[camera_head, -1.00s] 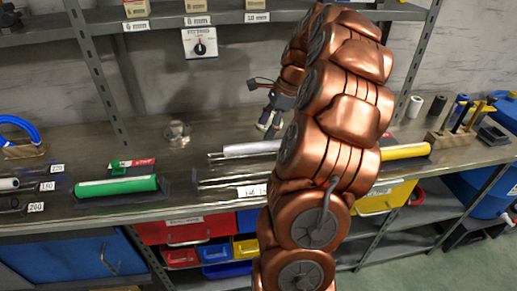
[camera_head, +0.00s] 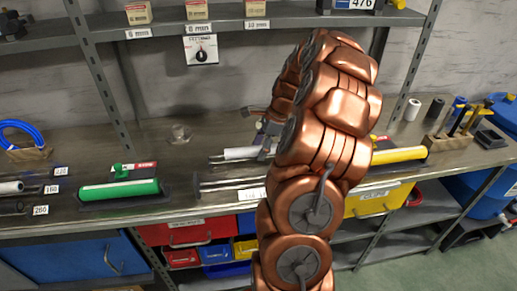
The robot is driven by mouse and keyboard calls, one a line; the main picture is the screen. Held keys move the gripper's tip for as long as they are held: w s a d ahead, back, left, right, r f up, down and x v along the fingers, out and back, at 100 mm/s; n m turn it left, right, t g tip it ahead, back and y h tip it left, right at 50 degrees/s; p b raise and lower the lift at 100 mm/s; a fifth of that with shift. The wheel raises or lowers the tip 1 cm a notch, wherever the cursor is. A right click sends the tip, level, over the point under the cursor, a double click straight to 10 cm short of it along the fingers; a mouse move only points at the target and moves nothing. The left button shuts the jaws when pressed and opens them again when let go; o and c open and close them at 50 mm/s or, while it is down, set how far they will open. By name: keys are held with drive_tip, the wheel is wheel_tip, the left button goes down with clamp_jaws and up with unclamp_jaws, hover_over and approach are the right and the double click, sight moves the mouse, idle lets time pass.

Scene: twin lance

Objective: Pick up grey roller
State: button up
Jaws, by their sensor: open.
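The grey roller (camera_head: 243,153) lies lengthwise on the workbench (camera_head: 187,203), between a green roller (camera_head: 118,189) at left and a yellow roller (camera_head: 400,155) at right. Its right part is hidden behind my copper-coloured arm. My gripper (camera_head: 266,147) is at the roller's visible right part, pointing down, partly covered by my arm. Its fingers are open; I cannot tell whether they straddle or touch the roller.
Metal rods lie on the bench in front of the grey roller. A glass-like object (camera_head: 180,134) stands behind, to the left. A wooden block with tools (camera_head: 450,139) stands at right. A shelf (camera_head: 230,25) with small boxes hangs above the back.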

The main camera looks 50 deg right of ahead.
clamp_jaws()
idle(0.6)
